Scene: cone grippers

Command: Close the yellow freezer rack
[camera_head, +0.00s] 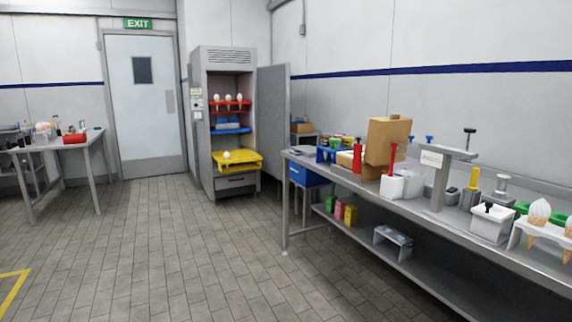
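The yellow freezer rack (238,164) sticks out of the front of the grey freezer cabinet (210,142) toward the room. A white, ball-like item (226,155) rests on it. Above it inside are a blue rack (231,129) and a red rack (243,106) with several white-topped cones. The freezer door (273,115) stands wide open to the right of the cabinet. My gripper is not in view, and none of my arm shows.
A long metal workbench (381,190) with containers and cones runs along the right wall. A smaller table (80,142) stands at the left. The tiled floor (165,235) between me and the freezer is clear.

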